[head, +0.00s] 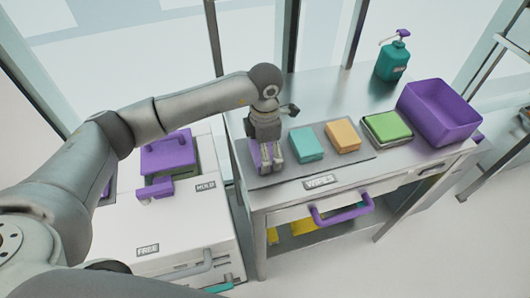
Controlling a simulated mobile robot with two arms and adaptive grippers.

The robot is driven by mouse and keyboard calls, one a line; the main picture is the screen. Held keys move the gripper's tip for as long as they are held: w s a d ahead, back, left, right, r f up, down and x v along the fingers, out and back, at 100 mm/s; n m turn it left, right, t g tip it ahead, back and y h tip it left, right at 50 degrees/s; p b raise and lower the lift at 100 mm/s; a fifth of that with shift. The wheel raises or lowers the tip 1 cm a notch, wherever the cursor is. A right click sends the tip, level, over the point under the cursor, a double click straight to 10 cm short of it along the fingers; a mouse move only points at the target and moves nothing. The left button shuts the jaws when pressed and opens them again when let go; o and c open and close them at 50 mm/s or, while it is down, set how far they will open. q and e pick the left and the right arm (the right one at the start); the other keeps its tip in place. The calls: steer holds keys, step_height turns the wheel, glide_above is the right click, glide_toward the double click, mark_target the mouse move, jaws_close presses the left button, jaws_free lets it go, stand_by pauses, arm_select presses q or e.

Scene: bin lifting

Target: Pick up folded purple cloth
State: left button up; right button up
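The folded purple cloth (255,154) lies on a grey mat on the metal table, leftmost in a row of folded cloths. My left gripper (270,168) points down right over the cloth. Its fingers hide part of the cloth, and purple shows beside them. Whether the fingers press on the cloth, or are open or shut, is too small to tell. My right gripper is not in view.
A teal cloth (306,145) lies close to the right of the gripper, then an orange cloth (343,135) and a green one (386,127). A purple bin (440,113) and a teal pump bottle (393,61) stand further right. A white lidded cabinet (185,235) stands left.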

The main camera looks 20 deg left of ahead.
arm_select(q)
steer(key=shift+c, duration=0.3)
steer(key=shift+w+r+b, duration=0.1)
steer(key=shift+r+b, duration=0.3)
steer(key=shift+r, duration=0.1)
steer(key=r, duration=0.1)
steer(key=r+b, duration=0.1)
steer(key=shift+s+r, duration=0.3)
steer(key=s+r+b, duration=0.1)
steer(key=s+r, duration=0.4)
steer(key=shift+d+r+b, duration=0.15)
steer(key=shift+r+b, duration=0.15)
steer(key=shift+b, duration=0.05)
steer(key=s+r+b, duration=0.1)
steer(key=s+r, duration=0.2)
steer(key=s, duration=0.5)
steer(key=shift+s+d+r, duration=0.25)
steer(key=shift+s+r, duration=0.05)
steer(key=shift+r, duration=0.1)
